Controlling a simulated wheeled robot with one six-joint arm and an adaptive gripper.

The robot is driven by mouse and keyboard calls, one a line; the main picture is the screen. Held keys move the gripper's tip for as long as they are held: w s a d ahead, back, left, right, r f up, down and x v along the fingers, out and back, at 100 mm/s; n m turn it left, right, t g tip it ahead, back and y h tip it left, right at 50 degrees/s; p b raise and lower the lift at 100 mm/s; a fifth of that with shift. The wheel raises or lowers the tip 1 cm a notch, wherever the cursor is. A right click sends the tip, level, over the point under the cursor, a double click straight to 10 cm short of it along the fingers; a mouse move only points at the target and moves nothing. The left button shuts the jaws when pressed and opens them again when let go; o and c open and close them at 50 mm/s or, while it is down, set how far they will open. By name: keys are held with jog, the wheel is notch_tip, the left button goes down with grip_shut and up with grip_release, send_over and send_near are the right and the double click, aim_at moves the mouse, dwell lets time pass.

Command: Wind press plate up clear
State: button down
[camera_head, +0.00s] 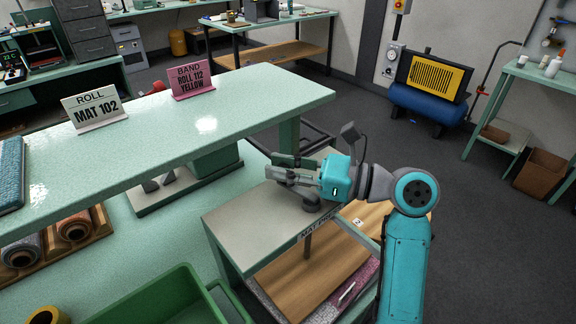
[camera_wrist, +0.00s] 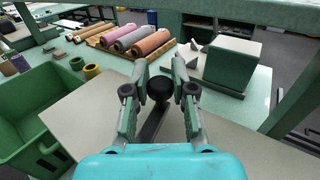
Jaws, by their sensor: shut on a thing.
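My gripper (camera_head: 281,170) is over the top of a press (camera_head: 238,231) whose front label is partly hidden by my arm. In the wrist view its two fingers (camera_wrist: 160,78) are closed around a round black knob (camera_wrist: 159,90). A dark crank arm (camera_wrist: 150,126) runs from the knob toward my wrist. Below the press top, a dark screw (camera_head: 307,246) goes down to a flat wooden plate (camera_head: 290,280). A pinkish mat (camera_head: 362,282) shows under the plate's edge. I cannot tell if plate and mat touch.
A green bench (camera_head: 230,112) with signs for mat 102 (camera_head: 98,114) and yellow band roll 112 (camera_head: 193,83) stands behind. A green bin (camera_head: 160,300) is at front left. Several rolls lie on a wooden rack (camera_wrist: 140,63).

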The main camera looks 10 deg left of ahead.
jog(key=n+g, duration=0.2)
jog(key=s+g, duration=0.1)
jog(key=g, duration=0.1)
jog(key=shift+s+a+n, duration=0.1)
jog(key=shift+a+n, duration=0.2)
jog(key=shift+n, duration=0.1)
jog(key=shift+s+a+n+g+h, duration=0.15)
jog(key=shift+s+n+g, duration=0.25)
jog(key=shift+g, duration=0.4)
jog(key=shift+s+d+n+g+h, duration=0.1)
jog(key=shift+s+n+g, duration=0.05)
jog(key=shift+n+g, duration=0.55)
jog(key=shift+s+a+n+g+h, duration=0.15)
jog(key=shift+s+n+g, duration=0.15)
jog(key=shift+g, duration=0.6)
jog(key=shift+s+d, duration=0.1)
jog(key=c, duration=0.9)
grip_release()
jog(key=shift+c, duration=0.2)
jog(key=shift+d, duration=0.1)
jog(key=v, duration=1.1)
jog(key=shift+w+d, duration=0.25)
jog(key=shift+d, duration=0.1)
